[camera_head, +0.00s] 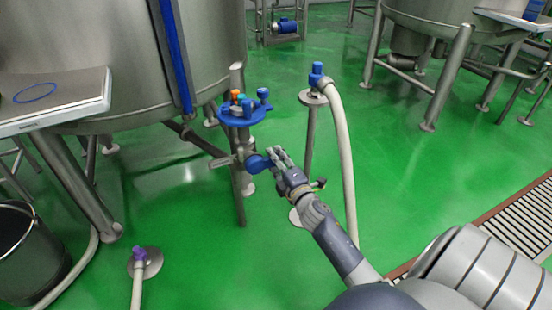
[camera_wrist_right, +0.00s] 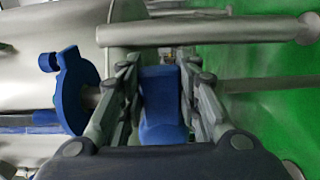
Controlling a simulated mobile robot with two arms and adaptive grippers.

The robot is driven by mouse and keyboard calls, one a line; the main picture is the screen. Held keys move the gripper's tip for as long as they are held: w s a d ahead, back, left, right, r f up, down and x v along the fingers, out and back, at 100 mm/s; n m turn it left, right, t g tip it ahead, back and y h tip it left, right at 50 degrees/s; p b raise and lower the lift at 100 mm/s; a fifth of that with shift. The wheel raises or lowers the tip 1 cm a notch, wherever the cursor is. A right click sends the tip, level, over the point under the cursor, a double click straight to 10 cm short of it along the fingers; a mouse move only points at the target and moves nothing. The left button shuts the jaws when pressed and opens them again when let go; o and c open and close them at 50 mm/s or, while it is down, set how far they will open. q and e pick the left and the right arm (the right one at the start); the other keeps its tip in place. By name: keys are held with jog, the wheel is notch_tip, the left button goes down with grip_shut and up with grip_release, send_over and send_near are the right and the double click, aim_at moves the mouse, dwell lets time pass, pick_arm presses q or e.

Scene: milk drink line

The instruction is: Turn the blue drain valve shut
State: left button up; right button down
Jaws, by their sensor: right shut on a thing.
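The blue drain valve handle (camera_head: 257,163) sits on steel pipework beside the leg of the large steel tank. My right gripper (camera_head: 279,160) reaches it from the right and is shut on it. In the right wrist view the blue handle (camera_wrist_right: 162,108) lies between the two fingers of my right gripper (camera_wrist_right: 160,85). The handle's far end and the valve body behind it are partly hidden, so its exact turn angle is hard to tell. My left gripper is not in view.
A round blue plate (camera_head: 239,114) with several coloured fittings stands just above the valve. A stand with a blue-capped hose (camera_head: 338,120) is right of it. A dark bucket (camera_head: 30,255) and a purple-capped hose end (camera_head: 138,256) are lower left. Green floor is open between.

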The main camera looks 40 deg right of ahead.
jog(key=shift+f, duration=0.1)
dwell(0.3)
jog(key=c, duration=1.2)
grip_release()
jog(key=shift+o, duration=0.2)
jog(key=shift+s, duration=0.1)
jog(key=v, duration=1.2)
